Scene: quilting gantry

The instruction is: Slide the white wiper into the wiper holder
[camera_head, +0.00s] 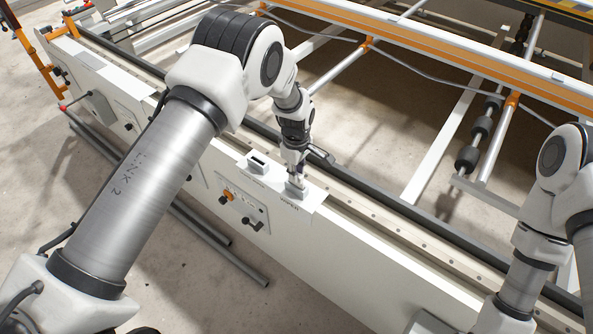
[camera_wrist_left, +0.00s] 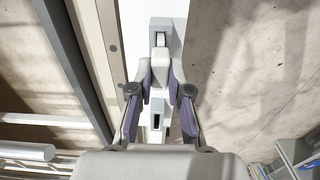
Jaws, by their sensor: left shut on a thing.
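My left gripper (camera_head: 294,165) reaches down to the machine's white front rail and is shut on the white wiper (camera_head: 296,180). In the left wrist view the purple-grey fingers of my left gripper (camera_wrist_left: 160,75) close on the pale wiper (camera_wrist_left: 160,58) from both sides. The wiper's lower end is at the small white wiper holder (camera_head: 297,191), which has lettering beside it. In the left wrist view the holder (camera_wrist_left: 160,24) shows at the top, with the wiper's end at its slot. I cannot tell how deep it sits. My right gripper is out of view.
A second white block with an empty dark slot (camera_head: 257,162) stands left of the holder; it also shows in the left wrist view (camera_wrist_left: 156,121). A control panel (camera_head: 242,207) with knobs is below. A dark rail (camera_head: 400,212) runs behind. Rollers and orange beams lie beyond.

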